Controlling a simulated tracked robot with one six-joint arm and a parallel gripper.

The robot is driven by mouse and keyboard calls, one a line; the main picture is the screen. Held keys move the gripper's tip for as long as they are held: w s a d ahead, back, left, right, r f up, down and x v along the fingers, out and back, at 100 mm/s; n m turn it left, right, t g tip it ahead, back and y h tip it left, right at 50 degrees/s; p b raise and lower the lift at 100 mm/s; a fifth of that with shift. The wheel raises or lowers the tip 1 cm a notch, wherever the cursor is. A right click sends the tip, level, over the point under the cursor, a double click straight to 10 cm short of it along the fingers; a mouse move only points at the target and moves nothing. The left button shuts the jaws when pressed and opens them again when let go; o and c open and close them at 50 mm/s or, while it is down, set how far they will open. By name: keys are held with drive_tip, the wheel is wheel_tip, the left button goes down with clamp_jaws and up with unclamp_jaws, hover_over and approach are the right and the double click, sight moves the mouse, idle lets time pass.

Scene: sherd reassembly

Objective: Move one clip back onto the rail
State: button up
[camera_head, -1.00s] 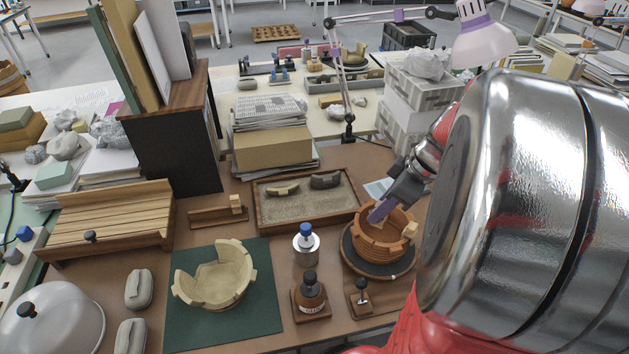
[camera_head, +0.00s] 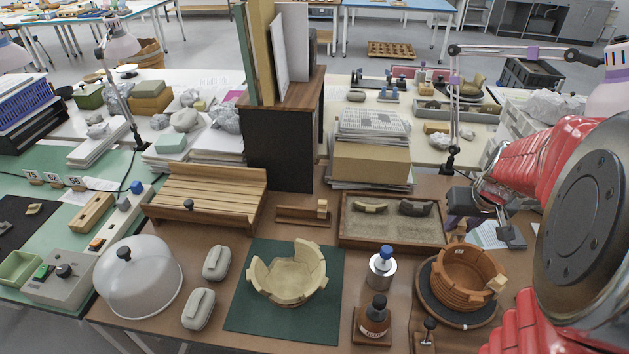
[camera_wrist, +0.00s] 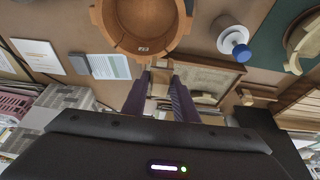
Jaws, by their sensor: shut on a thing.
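The wooden rail (camera_head: 300,217) lies on the table left of the sand tray, with one pale clip (camera_head: 322,208) at its right end. The red-brown bowl (camera_head: 462,275) stands on a dark round turntable (camera_head: 432,299); another clip (camera_head: 495,284) sits on its right rim. My gripper (camera_head: 456,232), with purple fingers, is above the bowl's far side. In the wrist view its fingers (camera_wrist: 163,98) point toward the table just outside the bowl rim (camera_wrist: 140,48). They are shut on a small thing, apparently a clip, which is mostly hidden.
The sand tray (camera_head: 345,236) holds two sherds, between bowl and rail. A cream bowl (camera_head: 258,288) stands on a green mat (camera_head: 238,320). A blue-capped container (camera_head: 382,268) and a brown bottle (camera_head: 375,318) stand left of the turntable. A dark cabinet (camera_head: 280,150) rises behind the rail.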

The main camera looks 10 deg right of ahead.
drive_tip(key=w+a+f+n, duration=0.1)
drive_tip(key=w+a, duration=0.3)
drive_tip(key=a, duration=0.4)
drive_tip(key=w+a+f+n, duration=0.1)
drive_tip(key=w+a+f, duration=0.2)
drive_tip(key=a, duration=0.6)
drive_tip(key=w+a+f+n+y, duration=0.1)
drive_tip(key=w+a+f, duration=0.1)
drive_tip(key=w+a, duration=0.4)
drive_tip(key=a, duration=0.3)
drive_tip(key=shift+w+a+f, duration=0.2)
drive_tip(key=shift+w+a, duration=0.05)
drive_tip(key=shift+w, duration=0.1)
drive_tip(key=shift+a, duration=0.1)
